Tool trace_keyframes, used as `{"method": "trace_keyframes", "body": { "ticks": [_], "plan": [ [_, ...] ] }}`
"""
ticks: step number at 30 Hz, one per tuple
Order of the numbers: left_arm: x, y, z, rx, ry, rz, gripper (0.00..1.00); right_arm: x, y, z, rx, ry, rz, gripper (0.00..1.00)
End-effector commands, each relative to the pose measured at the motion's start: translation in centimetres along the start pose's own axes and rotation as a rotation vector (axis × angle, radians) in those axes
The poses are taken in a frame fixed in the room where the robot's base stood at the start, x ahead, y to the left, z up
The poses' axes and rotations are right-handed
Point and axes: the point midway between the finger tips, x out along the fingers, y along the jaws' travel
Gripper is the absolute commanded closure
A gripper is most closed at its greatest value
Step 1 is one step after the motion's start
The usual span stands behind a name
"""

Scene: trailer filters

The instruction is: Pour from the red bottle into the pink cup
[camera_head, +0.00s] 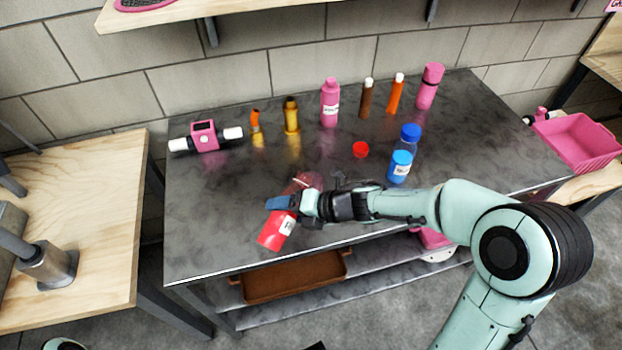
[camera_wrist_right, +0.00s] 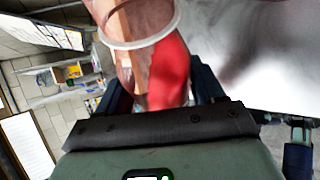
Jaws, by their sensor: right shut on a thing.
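The red bottle (camera_head: 277,231) has a red lower part with a white label and a clear upper part. My right gripper (camera_head: 288,204) is shut on it above the front left of the dark table. The bottle leans, its clear end toward the upper right and its red end toward the lower left. In the right wrist view the red bottle (camera_wrist_right: 168,76) shows close up between the fingers, with a clear round rim. A pink tumbler-like vessel (camera_head: 430,86) stands at the back right; I cannot tell whether it is the pink cup. My left gripper is out of view.
A loose red cap (camera_head: 360,149) lies mid-table. A blue-capped bottle (camera_head: 403,158) stands right of it. A pink bottle (camera_head: 330,102) and several narrow containers line the back. A pink device (camera_head: 204,136) lies at back left.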

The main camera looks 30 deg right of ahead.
Motion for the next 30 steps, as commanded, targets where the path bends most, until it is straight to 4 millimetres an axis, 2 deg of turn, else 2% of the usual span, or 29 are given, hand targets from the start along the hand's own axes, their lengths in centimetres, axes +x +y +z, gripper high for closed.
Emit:
{"method": "trace_keyframes", "body": {
  "ticks": [30],
  "plan": [
    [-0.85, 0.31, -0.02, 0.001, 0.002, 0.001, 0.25, 0.02, 0.06, -0.07, 0.067, 0.037, 0.029, 0.75]
  ]
}}
